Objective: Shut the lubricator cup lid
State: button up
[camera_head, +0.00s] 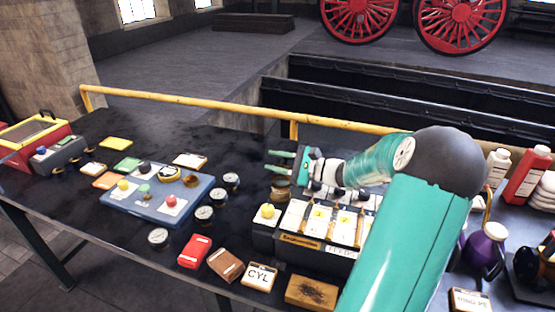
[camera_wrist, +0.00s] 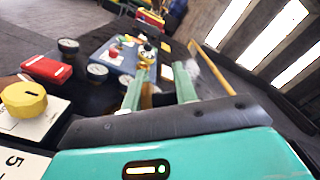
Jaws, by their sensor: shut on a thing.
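The brass lubricator cup (camera_head: 281,191) stands on the bench at the left back of the dark block with white labelled plates. My gripper (camera_head: 279,162) is just above it, its two green fingers pointing left. In the wrist view, a small brass part (camera_wrist: 150,89) shows between the fingers of my gripper (camera_wrist: 160,78). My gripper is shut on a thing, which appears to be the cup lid. The fingers hide much of it, so the lid's angle cannot be told.
A yellow knob (camera_head: 267,211) is close in front of the cup. Several round gauges (camera_head: 231,181) and a blue tray (camera_head: 119,206) lie to the left. A yellow rail (camera_head: 220,111) runs along the bench's back. Bottles (camera_head: 528,174) stand at the right.

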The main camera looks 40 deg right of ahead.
jog(key=n, duration=0.1)
jog(key=a+f+n, duration=0.1)
jog(key=shift+s+n, duration=0.35)
jog(key=shift+n, duration=0.05)
jog(key=shift+s+a+f+n, duration=0.1)
jog(key=shift+a+f+n, duration=0.1)
jog(key=shift+n, duration=0.35)
jog(key=shift+s+a+f+n, duration=0.1)
jog(key=shift+a+n, duration=0.05)
jog(key=shift+n, duration=0.7)
jog(key=o, duration=0.8)
jog(key=shift+a, duration=0.1)
